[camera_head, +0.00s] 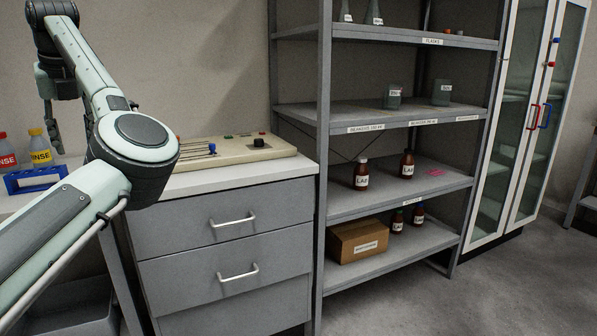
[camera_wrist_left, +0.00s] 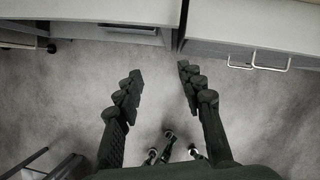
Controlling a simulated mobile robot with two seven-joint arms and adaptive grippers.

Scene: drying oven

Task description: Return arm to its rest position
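My left arm comes in from the left in the head view, bends at a large joint and reaches up to the top left. My left gripper (camera_head: 50,118) hangs down there, partly at the edge of the arm and small in view. In the left wrist view its two dark fingers (camera_wrist_left: 160,72) are spread apart with nothing between them, above bare grey floor. My right gripper is not in either view.
A grey drawer cabinet (camera_head: 222,234) with a beige control panel (camera_head: 235,150) stands beside my arm. Rinse bottles (camera_head: 40,146) stand near a blue rack (camera_head: 35,178) at left. A metal shelf (camera_head: 395,199) and glass-door cabinet (camera_head: 520,120) stand right. The floor at front right is clear.

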